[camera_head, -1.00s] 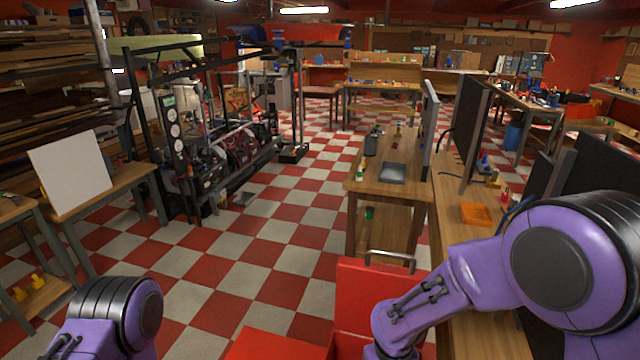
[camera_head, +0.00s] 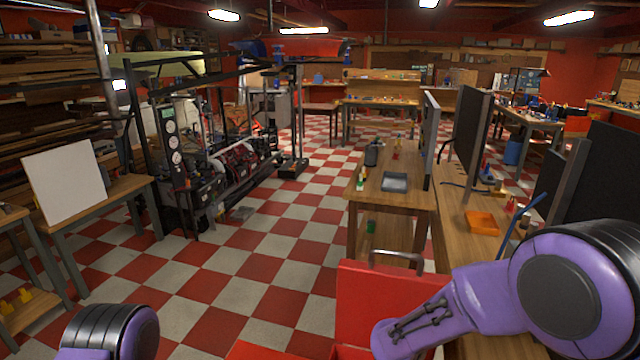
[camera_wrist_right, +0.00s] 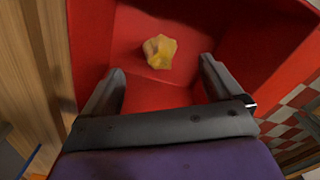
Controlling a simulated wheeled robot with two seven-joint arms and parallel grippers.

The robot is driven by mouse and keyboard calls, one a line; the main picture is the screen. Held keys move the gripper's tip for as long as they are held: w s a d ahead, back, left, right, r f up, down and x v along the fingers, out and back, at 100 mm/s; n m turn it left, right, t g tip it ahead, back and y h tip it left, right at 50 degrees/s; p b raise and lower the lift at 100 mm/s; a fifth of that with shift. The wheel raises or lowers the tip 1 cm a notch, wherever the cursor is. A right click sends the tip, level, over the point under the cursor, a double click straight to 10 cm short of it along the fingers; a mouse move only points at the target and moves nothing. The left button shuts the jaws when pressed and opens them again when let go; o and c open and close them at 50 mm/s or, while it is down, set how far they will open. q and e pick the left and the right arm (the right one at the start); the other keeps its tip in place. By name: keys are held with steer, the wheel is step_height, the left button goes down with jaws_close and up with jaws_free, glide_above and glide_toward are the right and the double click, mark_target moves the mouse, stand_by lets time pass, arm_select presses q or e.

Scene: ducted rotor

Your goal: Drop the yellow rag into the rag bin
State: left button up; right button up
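A crumpled yellow rag (camera_wrist_right: 159,51) shows in the right wrist view, inside a red bin (camera_wrist_right: 245,45) with red walls around it. I cannot tell for sure whether it rests on the bin's floor. My right gripper (camera_wrist_right: 160,88) is over the bin with its two fingers wide apart and nothing between them. The rag lies beyond the fingertips, apart from them. In the head view, a red box-like body with a metal handle (camera_head: 392,310) stands at the bottom centre, partly hidden by my right arm. The head view shows neither gripper; my left arm shows only at the lower left.
A wooden bench (camera_head: 385,215) with a grey tray (camera_head: 395,181) stands ahead. Another bench at right holds an orange tray (camera_head: 481,222). A black-framed machine (camera_head: 215,165) stands at left. The checkered floor (camera_head: 245,275) between is open.

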steer(key=shift+s, duration=0.15)
steer(key=shift+r, duration=0.1)
steer(key=shift+r, duration=0.3)
step_height(320, 180, up, 10)
steer(key=shift+b, duration=0.4)
